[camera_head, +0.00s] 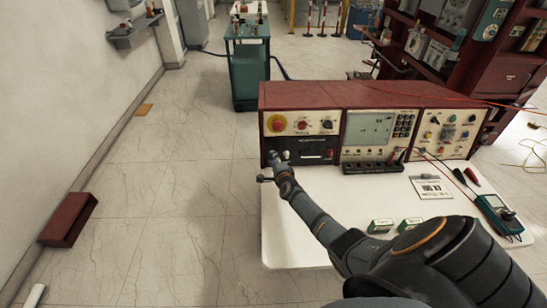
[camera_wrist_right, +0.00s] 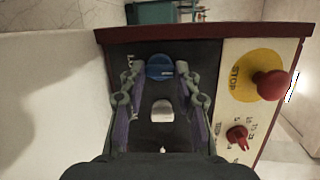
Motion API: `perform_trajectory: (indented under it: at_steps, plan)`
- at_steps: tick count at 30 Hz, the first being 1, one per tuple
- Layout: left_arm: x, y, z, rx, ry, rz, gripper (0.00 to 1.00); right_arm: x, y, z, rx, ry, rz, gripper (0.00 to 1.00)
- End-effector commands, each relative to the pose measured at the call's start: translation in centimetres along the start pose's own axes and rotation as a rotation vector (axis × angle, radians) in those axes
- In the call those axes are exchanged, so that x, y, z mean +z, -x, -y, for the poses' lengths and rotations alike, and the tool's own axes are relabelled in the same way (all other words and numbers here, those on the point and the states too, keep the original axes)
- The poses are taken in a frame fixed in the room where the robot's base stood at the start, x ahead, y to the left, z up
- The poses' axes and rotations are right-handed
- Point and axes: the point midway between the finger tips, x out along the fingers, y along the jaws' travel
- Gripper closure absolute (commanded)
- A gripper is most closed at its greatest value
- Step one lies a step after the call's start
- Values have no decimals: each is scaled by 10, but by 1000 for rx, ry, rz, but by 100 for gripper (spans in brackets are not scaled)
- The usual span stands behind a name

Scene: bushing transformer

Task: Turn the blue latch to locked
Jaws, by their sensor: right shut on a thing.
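The blue latch (camera_wrist_right: 160,67) is a round blue knob on a black panel (camera_wrist_right: 210,65) in the right wrist view. White lettering is beside it, too small to read fully. My right gripper (camera_wrist_right: 159,76) has one finger on each side of the knob and is shut on it. In the head view the right gripper (camera_head: 272,162) is at the left end of the red-framed console's (camera_head: 340,95) black panel and hides the latch. My left gripper is not in view.
A silver tab (camera_wrist_right: 162,111) sits between my fingers below the latch. A red stop button (camera_wrist_right: 271,84) on a yellow disc is to the right. The white table (camera_head: 300,240) carries a multimeter (camera_head: 497,215) and small green-white boxes (camera_head: 380,226). Floor left of the table is mostly clear.

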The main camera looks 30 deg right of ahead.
Motion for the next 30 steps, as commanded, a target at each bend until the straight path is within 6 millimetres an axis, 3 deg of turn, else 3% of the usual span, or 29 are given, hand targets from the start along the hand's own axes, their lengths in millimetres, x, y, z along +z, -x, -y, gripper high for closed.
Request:
perform_trajectory:
  at_steps: [23, 24, 28, 30]
  plan:
    - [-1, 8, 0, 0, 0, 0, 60, 0, 0, -1, 22, 87, 1, 100]
    - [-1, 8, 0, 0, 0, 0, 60, 0, 0, -1, 22, 87, 1, 63]
    - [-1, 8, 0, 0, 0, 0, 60, 0, 0, 0, 22, 86, 1, 45]
    - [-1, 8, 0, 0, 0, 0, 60, 0, 0, 0, 22, 86, 0, 45]
